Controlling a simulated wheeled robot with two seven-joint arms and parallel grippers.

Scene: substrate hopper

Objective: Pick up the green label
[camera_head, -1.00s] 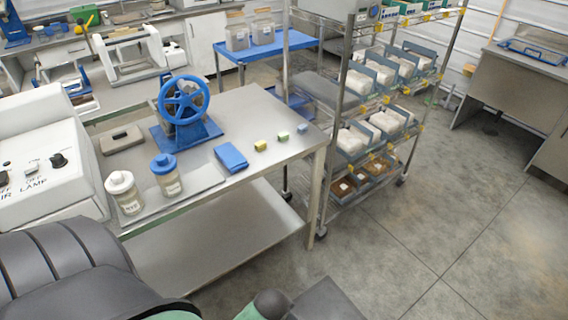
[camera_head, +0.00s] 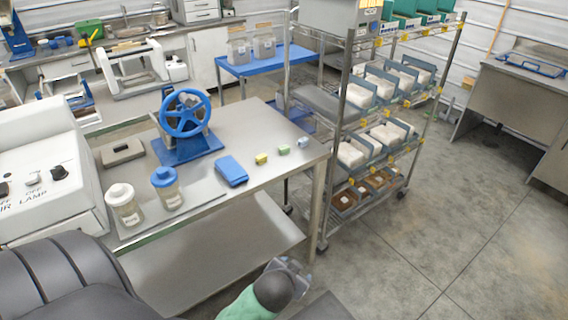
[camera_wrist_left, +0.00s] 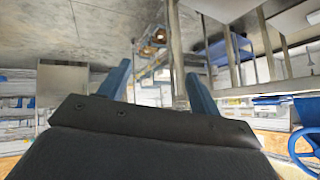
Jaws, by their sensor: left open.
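The green label (camera_head: 284,150) is a small block near the right end of the steel table (camera_head: 240,120). It sits between a yellow block (camera_head: 261,159) and a pale blue block (camera_head: 303,142). My left gripper (camera_head: 293,265) is low in front of the table, well apart from the label. In the left wrist view its two blue fingers (camera_wrist_left: 160,90) are spread apart with nothing between them. The label cannot be made out in that view. My right gripper is not in view.
A blue case (camera_head: 231,171), two lidded jars (camera_head: 124,205) and a blue handwheel device (camera_head: 185,115) stand on the table. A wire rack (camera_head: 345,120) with bins stands close to the table's right edge. The floor (camera_head: 450,230) at right is clear.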

